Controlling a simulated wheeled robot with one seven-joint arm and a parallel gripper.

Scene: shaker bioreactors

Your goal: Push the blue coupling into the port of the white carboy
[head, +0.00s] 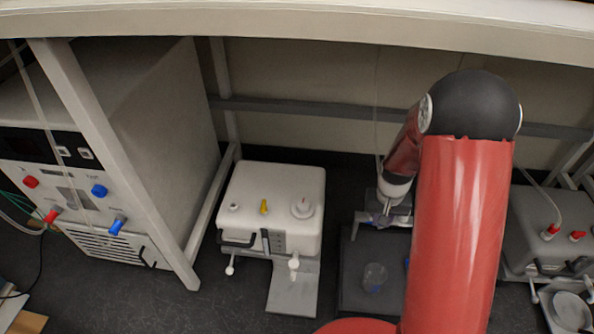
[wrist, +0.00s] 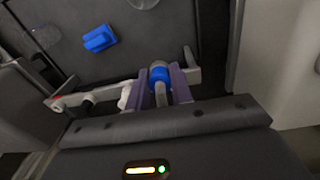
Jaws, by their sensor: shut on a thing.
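The white carboy (head: 270,200) stands left of my arm in the head view. Its top bears a small pale fitting, a yellow fitting and a round cap. White spigot-like parts show at its front; I cannot tell which is the port. My gripper (head: 383,219) is to the right of the carboy and apart from it, above a dark tray. In the wrist view my gripper (wrist: 161,84) is shut on the blue coupling (wrist: 159,74), which sits between the purple fingers with a grey stem below it. The coupling is hidden in the head view.
The dark tray (head: 350,255) carries a clear vessel (head: 374,277). A loose blue piece (wrist: 99,38) lies below in the wrist view. A boxy instrument (head: 60,190) stands left, and a grey container (head: 545,235) with red fittings right. A shelf edge (head: 300,22) runs overhead.

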